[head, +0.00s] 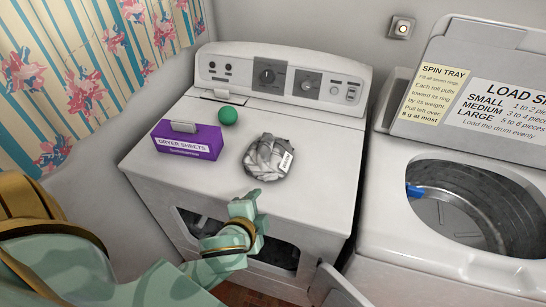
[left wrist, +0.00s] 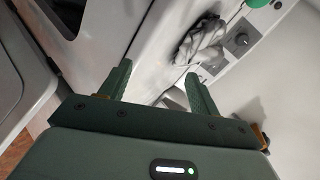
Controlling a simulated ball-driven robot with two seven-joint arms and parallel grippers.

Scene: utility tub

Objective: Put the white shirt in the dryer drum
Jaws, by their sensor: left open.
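A crumpled grey-white cloth bundle with a small pale tag, which looks like the white shirt (head: 266,157), lies on top of the dryer (head: 225,135), near the middle of its front half. My left gripper (head: 250,212) is in front of the dryer near its top front edge, apart from the bundle. In the left wrist view the gripper (left wrist: 158,85) is open and empty, with the shirt (left wrist: 203,42) beyond the fingertips. The dryer's dark front opening (head: 277,252) is partly hidden behind my left gripper; the drum inside is hard to make out. My right gripper is not in view.
A purple dryer-sheets box (head: 187,141) and a green ball (head: 228,115) sit left of and behind the shirt. An open washer (head: 400,175) with a blue item (head: 415,191) inside stands at right. A pale panel (head: 338,287), perhaps the dryer door, juts out at lower right.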

